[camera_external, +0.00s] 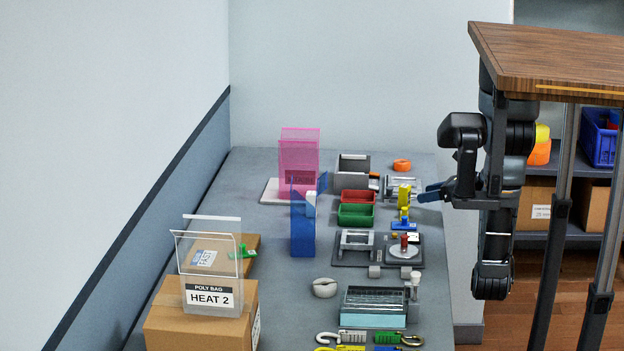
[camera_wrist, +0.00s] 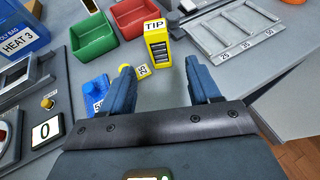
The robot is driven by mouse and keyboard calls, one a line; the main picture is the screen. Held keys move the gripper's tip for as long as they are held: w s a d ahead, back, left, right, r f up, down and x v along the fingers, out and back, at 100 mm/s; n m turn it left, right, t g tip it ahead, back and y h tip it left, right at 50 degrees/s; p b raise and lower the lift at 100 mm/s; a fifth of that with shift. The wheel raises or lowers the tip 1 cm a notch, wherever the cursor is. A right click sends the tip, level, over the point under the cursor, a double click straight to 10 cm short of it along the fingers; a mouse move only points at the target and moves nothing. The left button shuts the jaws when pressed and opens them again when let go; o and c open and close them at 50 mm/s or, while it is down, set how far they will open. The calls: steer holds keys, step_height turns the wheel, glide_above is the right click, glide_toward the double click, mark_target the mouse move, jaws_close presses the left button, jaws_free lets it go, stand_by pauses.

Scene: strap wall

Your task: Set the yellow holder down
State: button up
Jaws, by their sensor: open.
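The yellow holder (camera_wrist: 158,48) has a white TIP label on top and dark slots down its front. It appears to stand upright on the grey bench, beyond my fingertips in the wrist view. It also shows in the external view (camera_external: 404,192), just left of my fingers. My gripper (camera_wrist: 157,84) is open, with its two blue fingers spread and nothing between them. In the external view, my gripper (camera_external: 424,195) reaches in from the right at the bench's right edge. The holder's underside is hidden.
Red (camera_wrist: 137,14) and green (camera_wrist: 92,37) bins stand behind. A slotted grey rack (camera_wrist: 235,30) is to the right. Bare bench lies between my fingers.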

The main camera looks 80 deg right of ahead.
steer(key=shift+v, duration=1.55)
